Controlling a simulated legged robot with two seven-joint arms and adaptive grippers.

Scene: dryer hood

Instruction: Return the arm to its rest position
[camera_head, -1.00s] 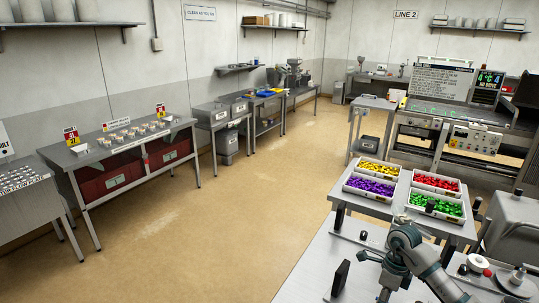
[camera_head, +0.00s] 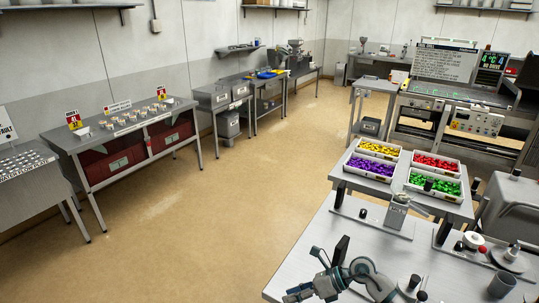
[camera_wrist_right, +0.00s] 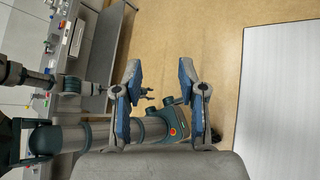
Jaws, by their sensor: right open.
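My right arm comes in at the bottom of the head view, bent low over the near metal table (camera_head: 310,228). Its gripper (camera_head: 292,294) points left near the table's front left edge, partly cut off by the frame. In the right wrist view, the two blue-grey fingers of my right gripper (camera_wrist_right: 160,85) stand wide apart with nothing between them. Floor and parts of my own body show behind them.
A black upright block (camera_head: 341,250) and a metal fixture (camera_head: 397,211) stand on the near table. Trays of yellow, purple (camera_head: 371,169), red and green pieces sit beyond. A grey cup (camera_head: 502,285) and round parts are at right. The floor at left (camera_head: 225,215) is clear.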

